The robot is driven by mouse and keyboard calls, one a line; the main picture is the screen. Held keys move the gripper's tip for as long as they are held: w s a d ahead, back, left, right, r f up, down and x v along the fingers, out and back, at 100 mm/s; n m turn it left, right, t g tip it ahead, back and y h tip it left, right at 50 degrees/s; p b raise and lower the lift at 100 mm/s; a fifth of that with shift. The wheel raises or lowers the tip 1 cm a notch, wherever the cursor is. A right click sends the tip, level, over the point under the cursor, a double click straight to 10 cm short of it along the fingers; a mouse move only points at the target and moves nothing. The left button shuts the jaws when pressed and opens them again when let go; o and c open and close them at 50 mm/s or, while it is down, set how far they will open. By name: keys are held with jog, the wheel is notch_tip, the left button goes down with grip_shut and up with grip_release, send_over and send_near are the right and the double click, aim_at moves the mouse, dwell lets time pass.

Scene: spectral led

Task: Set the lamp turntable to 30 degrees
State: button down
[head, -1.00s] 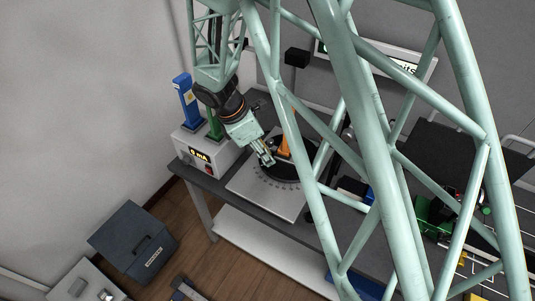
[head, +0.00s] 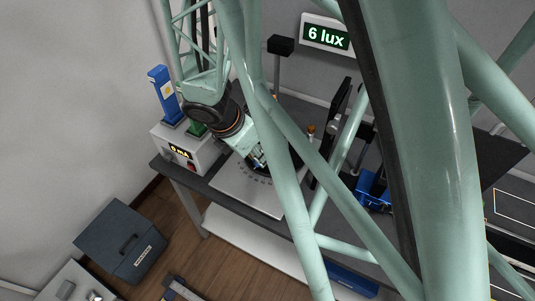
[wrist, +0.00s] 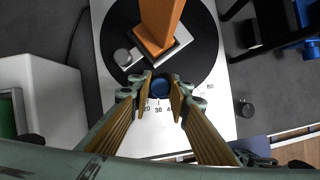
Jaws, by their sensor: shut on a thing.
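The lamp turntable is a black disc (wrist: 205,52) on a white plate with a printed angle scale (wrist: 158,108). The marks 20, 30 and 40 show at its near edge. An orange post (wrist: 160,18) stands on a square base on the disc. In the head view my gripper (head: 257,163) is low over the plate (head: 232,184), and a strut of my arm hides most of the disc.
A white box reading 0 mA (head: 188,152) stands left of the plate, with a blue block (head: 164,92) on it. A wall display (head: 327,37) reads 6 lux. Dark upright parts (head: 341,105) and a blue device (head: 374,190) stand to the right.

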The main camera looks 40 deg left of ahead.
jog(key=shift+d, duration=0.1)
dwell(0.4)
jog(key=c, duration=2.4)
grip_release()
jog(key=shift+r, duration=0.15)
jog(key=shift+v, duration=4.1)
jog(key=shift+s, duration=0.15)
jog(key=shift+f, duration=0.2)
jog(key=shift+x, duration=3.45)
